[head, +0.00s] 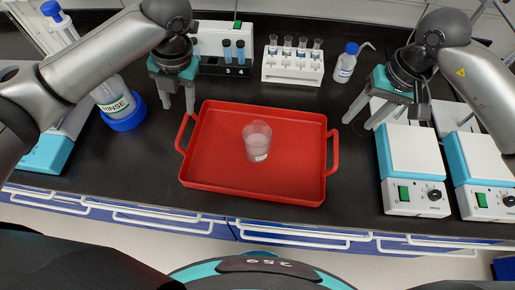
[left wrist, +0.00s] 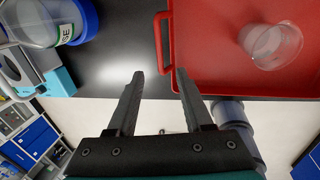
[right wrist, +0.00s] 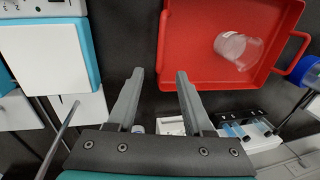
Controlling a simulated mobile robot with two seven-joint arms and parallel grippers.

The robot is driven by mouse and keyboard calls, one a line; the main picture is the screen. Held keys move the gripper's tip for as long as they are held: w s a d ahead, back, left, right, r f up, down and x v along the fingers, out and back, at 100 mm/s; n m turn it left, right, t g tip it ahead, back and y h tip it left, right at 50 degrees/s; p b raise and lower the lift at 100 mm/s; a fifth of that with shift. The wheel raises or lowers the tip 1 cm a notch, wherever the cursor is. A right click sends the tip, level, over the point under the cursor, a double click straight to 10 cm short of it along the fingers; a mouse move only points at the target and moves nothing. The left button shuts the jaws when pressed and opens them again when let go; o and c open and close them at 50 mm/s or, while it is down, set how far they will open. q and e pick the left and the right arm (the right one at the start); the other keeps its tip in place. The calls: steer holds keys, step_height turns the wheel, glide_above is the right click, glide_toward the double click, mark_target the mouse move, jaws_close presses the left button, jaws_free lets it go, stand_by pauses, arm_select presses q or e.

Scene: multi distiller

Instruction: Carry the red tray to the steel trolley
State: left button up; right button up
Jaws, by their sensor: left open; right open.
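The red tray (head: 215,172) lies on the black bench top near its front edge, with a handle on its left and right sides. A clear beaker (head: 257,143) with a white label stands in it. My left gripper (head: 178,108) is open and empty above the bench, behind and left of the tray's left handle. In the left wrist view the tray (left wrist: 215,70) is at the upper right. My right gripper (head: 357,124) is open and empty, to the right of the tray's right handle. The tray (right wrist: 190,60) also shows in the right wrist view. I see no steel trolley.
A rinse bottle (head: 118,105) stands at the left. A white tube rack (head: 293,68), a block with blue tubes (head: 225,50) and a small blue-capped bottle (head: 345,63) are at the back. Hotplate stirrers (head: 412,160) stand close on the right. Blue drawers with white handles (head: 300,235) run below the front edge.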

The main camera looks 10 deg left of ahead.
mark_target(182, 129)
arm_select(q)
steer(key=x, duration=1.2)
steer(key=shift+f, duration=0.15)
arm_select(e)
steer(key=f, duration=0.4)
steer(key=a+f, duration=0.1)
steer(key=f, duration=0.3)
steer(key=a+f, duration=0.1)
steer(key=f, duration=0.3)
steer(key=shift+a, duration=0.15)
arm_select(q)
jaws_close()
arm_select(e)
jaws_close()
steer(key=shift+w, duration=0.1)
